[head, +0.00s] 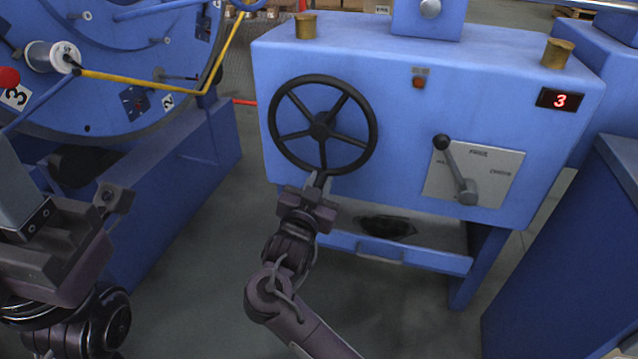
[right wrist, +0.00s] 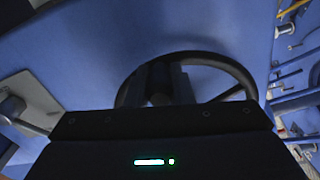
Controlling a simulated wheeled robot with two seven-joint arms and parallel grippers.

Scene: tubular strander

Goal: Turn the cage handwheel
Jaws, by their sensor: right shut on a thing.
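The black cage handwheel (head: 374,127), a spoked ring with a central hub, is mounted on the front of the blue machine box. My right gripper (head: 320,180) is at the wheel's bottom rim and is shut on it. In the right wrist view the handwheel (right wrist: 215,60) arcs behind the fingers of my right gripper (right wrist: 165,85). The fingers hide the part of the rim between them. My left gripper (head: 118,195) is at the left, away from the wheel, partly in view. Its finger opening is not clear.
A lever (head: 455,170) on a grey plate is right of the wheel, below a red "3" display (head: 560,99). A blue cage disc (head: 130,60) with a white spool (head: 48,57) and yellow strand stands at the left. A blue cabinet (head: 575,260) is at the right.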

